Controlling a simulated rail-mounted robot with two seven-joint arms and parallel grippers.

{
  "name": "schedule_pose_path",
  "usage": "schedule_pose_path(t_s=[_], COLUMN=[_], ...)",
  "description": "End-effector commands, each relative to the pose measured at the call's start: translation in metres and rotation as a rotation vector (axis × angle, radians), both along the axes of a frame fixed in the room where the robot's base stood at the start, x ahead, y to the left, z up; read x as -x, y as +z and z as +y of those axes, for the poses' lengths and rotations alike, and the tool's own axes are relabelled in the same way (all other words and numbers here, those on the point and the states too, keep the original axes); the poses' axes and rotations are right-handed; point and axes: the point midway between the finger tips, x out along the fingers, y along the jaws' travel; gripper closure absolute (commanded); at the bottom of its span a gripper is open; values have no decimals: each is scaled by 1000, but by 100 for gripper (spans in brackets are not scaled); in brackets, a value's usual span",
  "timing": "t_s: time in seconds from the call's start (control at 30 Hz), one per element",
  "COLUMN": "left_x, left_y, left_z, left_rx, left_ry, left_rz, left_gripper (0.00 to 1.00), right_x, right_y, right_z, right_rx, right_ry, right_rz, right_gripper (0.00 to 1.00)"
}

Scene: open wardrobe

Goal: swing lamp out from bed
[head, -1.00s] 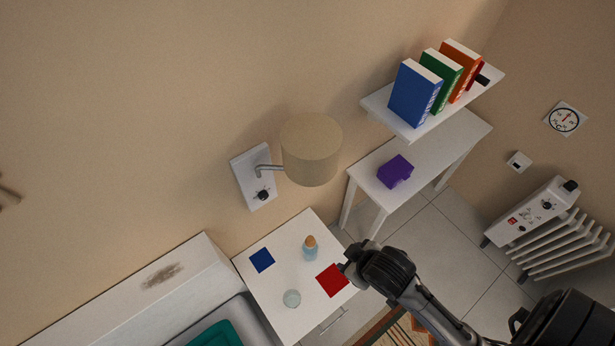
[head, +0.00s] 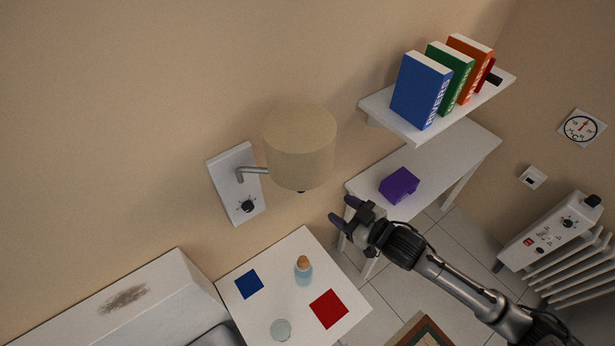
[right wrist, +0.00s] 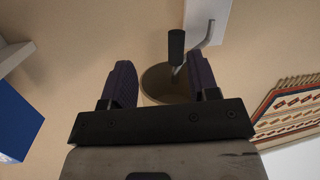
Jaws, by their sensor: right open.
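The wall lamp has a beige drum shade (head: 300,146) on a bent metal arm (head: 252,171), which comes out of a white wall plate (head: 227,186) with a black knob. The shade hangs above the white bedside table. The bed's white headboard (head: 120,300) is at lower left. My right gripper (head: 343,209) is open and empty, below and to the right of the shade, apart from it. In the right wrist view the shade (right wrist: 160,86) shows beyond and between the fingers, with a dark stub (right wrist: 176,46) near its rim. My left gripper is not in view.
The bedside table (head: 288,252) holds a bottle (head: 303,272), a glass (head: 281,330), a blue square and a red square. A shelf with several books (head: 420,91) and a side table with a purple box (head: 399,186) stand to the right. A radiator is at far right.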

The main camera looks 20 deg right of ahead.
Motion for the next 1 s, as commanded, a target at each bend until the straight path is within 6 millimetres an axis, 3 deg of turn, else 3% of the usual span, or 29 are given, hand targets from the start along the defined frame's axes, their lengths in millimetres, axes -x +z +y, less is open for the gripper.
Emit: schedule_pose_path(t_s=[0.2, 0.37, 1.0], left_x=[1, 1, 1], left_y=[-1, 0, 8], left_z=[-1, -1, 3], left_rx=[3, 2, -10], left_ry=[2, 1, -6], left_rz=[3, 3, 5], left_gripper=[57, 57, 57], right_x=[3, -3, -96], right_y=[27, 31, 32], right_z=[13, 17, 67], right_rx=[-160, -203, -204], right_ry=[67, 72, 72], right_rz=[-109, -114, -112], right_gripper=[45, 45, 45])
